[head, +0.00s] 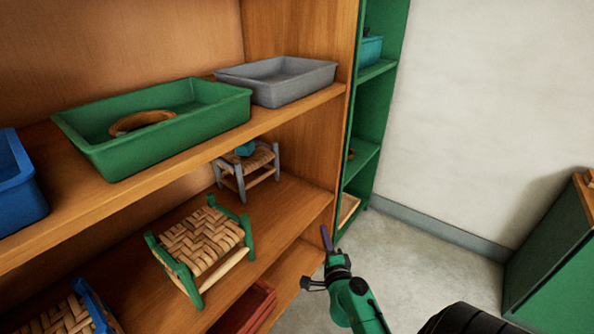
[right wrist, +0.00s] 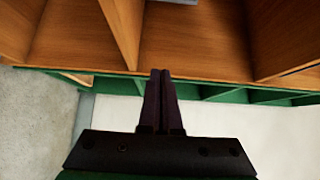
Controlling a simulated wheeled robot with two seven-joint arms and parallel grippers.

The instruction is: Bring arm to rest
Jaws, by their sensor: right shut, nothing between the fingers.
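My right gripper (head: 326,238) is in front of the right end of the shelf unit in the head view, with my green arm below it. In the right wrist view its two dark fingers (right wrist: 160,85) are pressed together with nothing between them. They point toward the wooden shelf unit (right wrist: 190,45), and I cannot tell how far off it is. My left gripper is not in view.
The upper shelf holds a blue tray (head: 18,185), a green tray (head: 95,155) with a brown ring (head: 142,122), and a grey tray (head: 290,88). Below stand woven stools with green (head: 203,245), grey (head: 247,170) and blue (head: 75,315) frames. Floor (head: 420,245) is clear at right.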

